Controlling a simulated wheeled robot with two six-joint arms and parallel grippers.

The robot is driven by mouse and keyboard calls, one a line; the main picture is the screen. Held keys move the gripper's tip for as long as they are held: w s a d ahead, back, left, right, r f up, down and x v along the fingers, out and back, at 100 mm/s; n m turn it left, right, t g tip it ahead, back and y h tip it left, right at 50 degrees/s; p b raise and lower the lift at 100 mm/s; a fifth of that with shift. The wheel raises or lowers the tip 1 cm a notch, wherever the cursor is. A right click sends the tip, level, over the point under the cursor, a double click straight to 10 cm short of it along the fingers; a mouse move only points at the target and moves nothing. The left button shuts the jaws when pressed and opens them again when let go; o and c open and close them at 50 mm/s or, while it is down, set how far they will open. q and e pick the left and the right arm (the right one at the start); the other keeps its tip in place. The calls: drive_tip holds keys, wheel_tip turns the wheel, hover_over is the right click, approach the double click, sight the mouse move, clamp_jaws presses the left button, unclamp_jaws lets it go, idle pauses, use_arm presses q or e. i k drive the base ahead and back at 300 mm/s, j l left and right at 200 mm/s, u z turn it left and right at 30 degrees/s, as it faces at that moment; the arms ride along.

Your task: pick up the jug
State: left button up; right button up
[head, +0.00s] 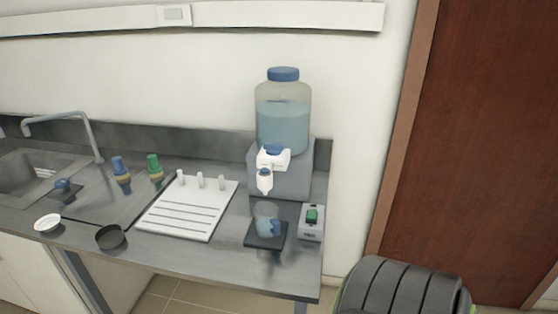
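A small clear jug (266,219) with a blue handle stands upright on a dark square plate (257,241) near the counter's front right. It sits below the white tap (265,181) of a large water container (283,125) with a blue lid. The container is partly filled with bluish water and rests on a grey block (294,168). Neither of my grippers shows in the head view.
A small grey box with a green switch (312,216) stands right of the jug. A white grooved drying board with pegs (185,213) lies to its left. Farther left are a black dish (111,237), a white dish (47,223) and the sink (35,172).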

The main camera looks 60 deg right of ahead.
sight(267, 225)
drive_tip(key=l, duration=0.8)
drive_tip(key=k+l+u, duration=0.15)
drive_tip(key=l, duration=1.5)
